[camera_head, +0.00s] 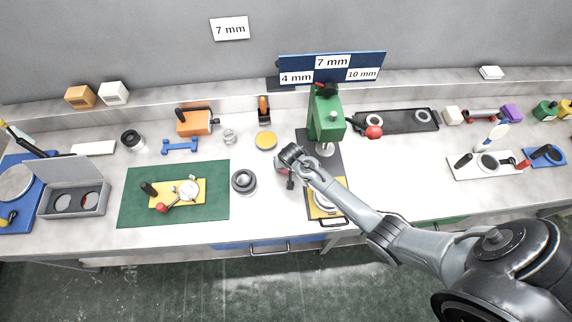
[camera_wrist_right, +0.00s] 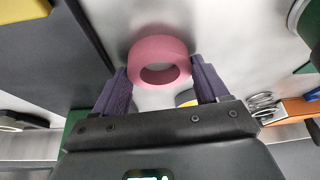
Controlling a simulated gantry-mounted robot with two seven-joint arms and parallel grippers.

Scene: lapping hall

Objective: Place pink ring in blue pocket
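The pink ring (camera_wrist_right: 160,58) sits between the two fingertips of my right gripper (camera_wrist_right: 160,68) in the right wrist view. Both fingertips appear to touch its outer sides. In the head view, the right gripper (camera_head: 285,172) is low over the worktop, left of the green press, and its wrist largely hides the ring. I cannot tell whether the ring rests on the worktop or hangs just above it. I cannot clearly pick out a blue pocket. An open grey case (camera_head: 77,208) at the left holds round inserts. My left gripper is not in view.
A green press (camera_head: 326,118) stands behind my right wrist. A dark ring (camera_head: 243,182) and a green mat (camera_head: 130,208) with a yellow fixture (camera_head: 164,193) lie to the left. A yellow disc (camera_head: 265,141) lies behind. A black tray (camera_head: 398,126) is at the back right.

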